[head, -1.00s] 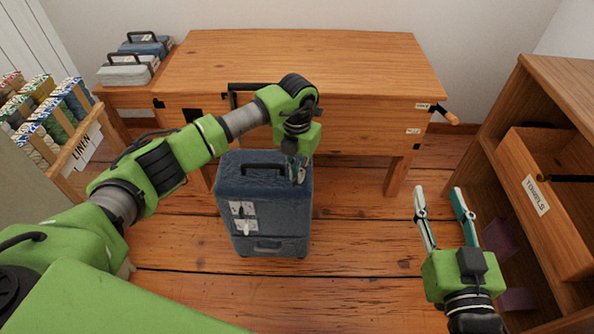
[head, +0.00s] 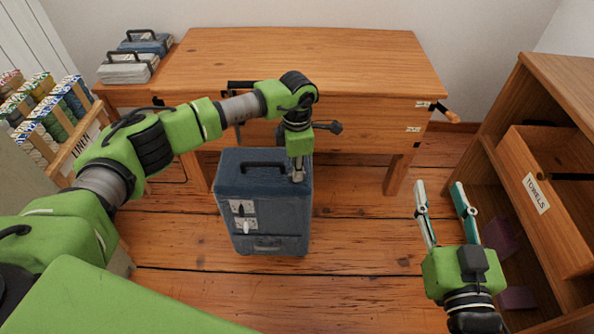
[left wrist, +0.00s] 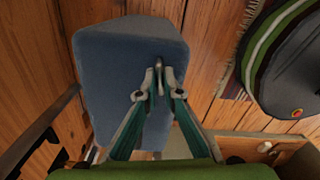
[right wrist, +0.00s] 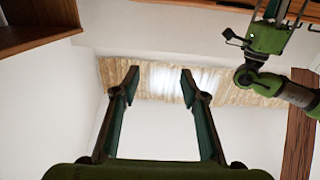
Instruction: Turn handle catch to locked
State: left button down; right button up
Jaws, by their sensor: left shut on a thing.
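A blue suitcase (head: 265,195) stands upright on the floor in front of the desk. It has a black carry handle (head: 262,167) on top, and its front bears white plates (head: 243,207) with small fittings. My left gripper (head: 298,174) points down at the right part of the suitcase top. In the left wrist view its fingertips (left wrist: 156,88) close on a small grey catch (left wrist: 158,70) on the blue case (left wrist: 125,60). The fingers partly hide the catch, and its setting cannot be read. My right gripper (head: 440,195) is open and empty, right of the suitcase; its fingers (right wrist: 160,75) stand apart.
A wooden desk (head: 300,55) with a side crank (head: 446,113) stands behind. A shelf unit with an open drawer labelled TOWELS (head: 536,194) is at right, a LINEN rack (head: 82,150) at left. The floor between suitcase and right gripper is clear.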

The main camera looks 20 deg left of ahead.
pick_arm(q)
jog(key=shift+m, duration=1)
pick_arm(e)
jog(key=shift+w+a+r+t, duration=0.15)
jog(key=shift+r+t, duration=0.15)
jog(key=shift+r, duration=0.6)
jog(key=shift+y, duration=0.3)
pick_arm(q)
jog(key=c, duration=2.2)
grip_release()
pick_arm(e)
jog(key=shift+f, duration=0.1)
pick_arm(q)
jog(key=shift+r, duration=0.2)
notch_tip(320, 180, up, 12)
jog(key=shift+f, duration=0.2)
